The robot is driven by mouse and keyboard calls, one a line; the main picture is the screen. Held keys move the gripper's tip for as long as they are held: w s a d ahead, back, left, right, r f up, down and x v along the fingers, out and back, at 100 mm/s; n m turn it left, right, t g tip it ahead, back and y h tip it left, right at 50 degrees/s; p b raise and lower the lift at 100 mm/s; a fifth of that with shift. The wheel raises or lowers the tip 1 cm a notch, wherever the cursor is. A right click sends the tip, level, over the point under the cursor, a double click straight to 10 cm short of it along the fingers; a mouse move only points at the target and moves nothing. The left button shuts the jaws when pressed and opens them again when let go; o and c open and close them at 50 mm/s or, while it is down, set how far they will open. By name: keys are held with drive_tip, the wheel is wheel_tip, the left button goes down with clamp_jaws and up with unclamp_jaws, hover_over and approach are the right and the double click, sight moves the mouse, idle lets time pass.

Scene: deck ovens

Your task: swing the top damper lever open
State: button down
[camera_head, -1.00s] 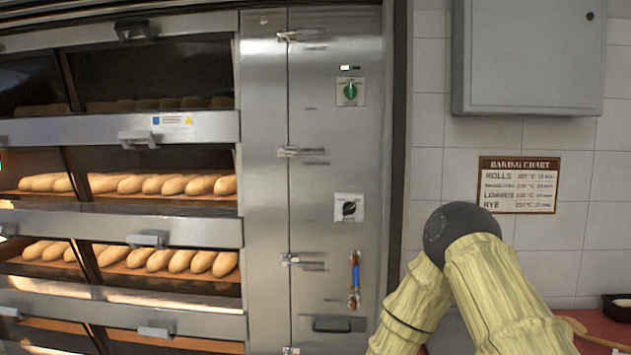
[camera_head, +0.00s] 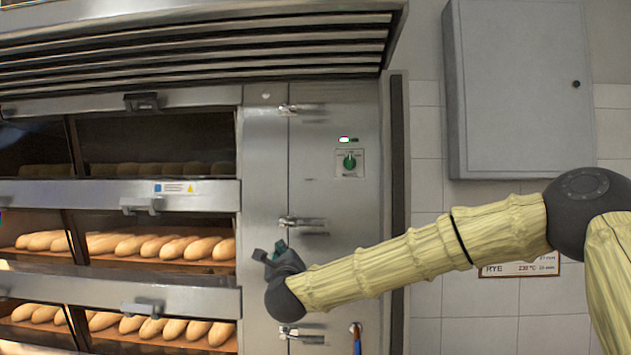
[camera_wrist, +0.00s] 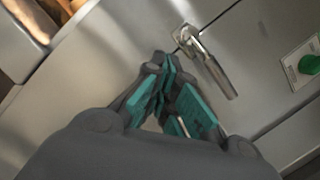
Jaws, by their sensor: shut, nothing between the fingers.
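Several metal levers sit one above another along the seam of the steel panel. The top lever (camera_head: 301,109) points level to the right, near the panel's upper end, well above my gripper. A second lever (camera_head: 301,222) lies below it, also pointing right. My gripper (camera_head: 270,252) is shut and empty, left of and a little below the second lever. In the wrist view my gripper (camera_wrist: 163,62) has its fingertips beside a lever (camera_wrist: 212,62), apparently the second one; whether they touch is unclear. The top lever is outside the wrist view.
A green knob (camera_head: 349,162) sits on the panel between the top two levers. A slatted hood (camera_head: 200,50) juts out above. Oven decks with bread and a protruding handle (camera_head: 141,205) lie left. A grey wall box (camera_head: 520,90) hangs right.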

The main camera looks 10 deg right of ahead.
sight(304, 108)
drive_tip(key=s+d+r+m+h, duration=0.1)
drive_tip(key=d+r+m, duration=0.1)
drive_tip(key=r, duration=0.6)
drive_tip(key=s+d+r+m+t+h, duration=0.1)
drive_tip(key=r+m, duration=0.3)
drive_tip(key=r, duration=0.5)
drive_tip(key=s+d+r+m+h+p, duration=0.1)
drive_tip(key=s+d+r+m+h, duration=0.2)
drive_tip(key=r, duration=0.6)
drive_tip(key=shift+d+m+t, duration=0.3)
drive_tip(key=shift+t, duration=0.1)
drive_tip(key=p+x, duration=0.3)
drive_tip(key=x, duration=0.2)
drive_tip(key=r+p+x, duration=0.1)
drive_tip(key=p+x, duration=0.3)
drive_tip(key=x, duration=0.1)
drive_tip(key=shift+r, duration=0.2)
drive_tip(key=shift+s+a+r+p, duration=0.15)
drive_tip(key=shift+r+p, duration=0.25)
drive_tip(key=shift+r, duration=0.2)
drive_tip(key=shift+s+d+r+p, duration=0.15)
drive_tip(key=shift+r+p, duration=0.25)
drive_tip(key=shift+r, duration=0.2)
drive_tip(key=shift+s+a, duration=0.1)
drive_tip(key=shift+s, duration=0.05)
drive_tip(key=shift+r, duration=0.1)
